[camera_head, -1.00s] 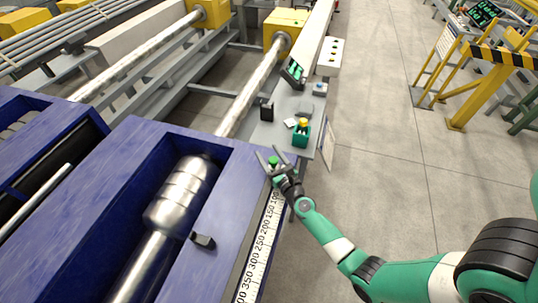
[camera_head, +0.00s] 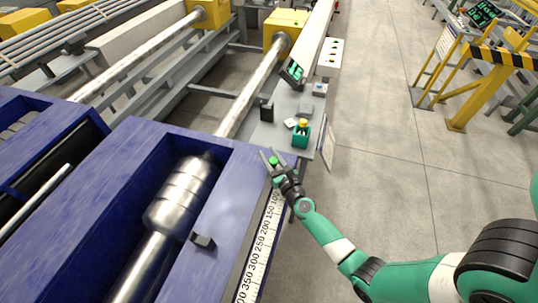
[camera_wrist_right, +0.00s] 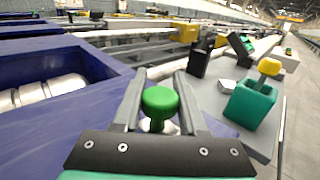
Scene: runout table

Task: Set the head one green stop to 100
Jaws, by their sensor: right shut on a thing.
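The green stop (camera_head: 273,161) is a round green knob near the far end of the white number scale (camera_head: 259,245) on the blue machine's right edge. My right gripper (camera_head: 270,156) is at the stop, near the scale's 100 end. In the right wrist view the green knob (camera_wrist_right: 160,101) sits between the two grey fingers of my right gripper (camera_wrist_right: 158,90), which are shut on it. The exact mark under the stop is hidden by the gripper. My left gripper is not in view.
A green box with a yellow knob (camera_head: 302,133) stands on the grey shelf (camera_head: 268,135) just beyond the gripper. A black block (camera_head: 267,111) stands on the shelf too. A black clamp (camera_head: 203,241) sits on the blue frame (camera_head: 222,215). Open floor lies to the right.

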